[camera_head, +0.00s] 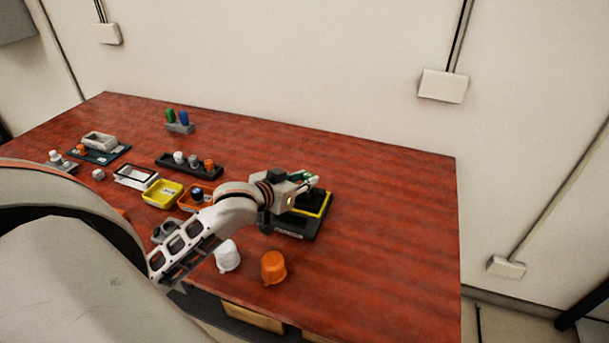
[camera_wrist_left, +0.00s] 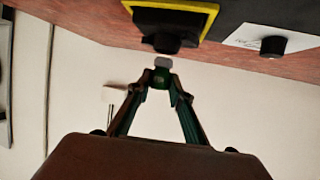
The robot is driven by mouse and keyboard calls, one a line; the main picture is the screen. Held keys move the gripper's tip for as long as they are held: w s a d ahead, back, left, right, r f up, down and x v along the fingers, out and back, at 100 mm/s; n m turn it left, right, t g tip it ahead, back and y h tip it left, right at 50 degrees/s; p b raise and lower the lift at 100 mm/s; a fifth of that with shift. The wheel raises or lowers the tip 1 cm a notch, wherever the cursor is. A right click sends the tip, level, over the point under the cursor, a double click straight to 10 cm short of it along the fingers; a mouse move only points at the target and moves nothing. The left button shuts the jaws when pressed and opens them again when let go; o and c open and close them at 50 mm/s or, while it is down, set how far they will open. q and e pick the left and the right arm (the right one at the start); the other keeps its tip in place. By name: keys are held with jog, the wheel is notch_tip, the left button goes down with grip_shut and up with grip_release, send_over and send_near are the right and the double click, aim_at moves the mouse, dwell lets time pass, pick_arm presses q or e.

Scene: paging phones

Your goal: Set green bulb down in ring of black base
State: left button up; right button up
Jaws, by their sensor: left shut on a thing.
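My left gripper (camera_head: 312,182) is shut on the green bulb (camera_wrist_left: 160,81), which shows small and mostly hidden between the fingertips in the left wrist view. The black base (camera_wrist_left: 172,20) with a yellow border lies just past the fingertips there, with a dark round part, perhaps the ring, at its near side. In the head view the black base (camera_head: 313,197) is partly hidden behind and under my left gripper. The bulb appears apart from the ring; the exact gap cannot be told. My right gripper is not in view.
A white cup-shaped piece (camera_head: 228,256) and an orange one (camera_head: 273,267) stand near the front edge. A yellow tray (camera_head: 163,195), a black rack (camera_head: 190,165) and a holder with green and blue pieces (camera_head: 180,127) are further left. The table's right side is clear.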

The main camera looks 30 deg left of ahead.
pick_arm(q)
jog(key=shift+f, duration=0.65)
dwell(1.0)
jog(key=shift+f, duration=0.25)
jog(key=shift+f, duration=0.35)
dwell(0.9)
jog(key=o, duration=1)
jog(key=shift+o, duration=0.4)
jog(key=shift+o, duration=1.3)
jog(key=shift+r, duration=0.1)
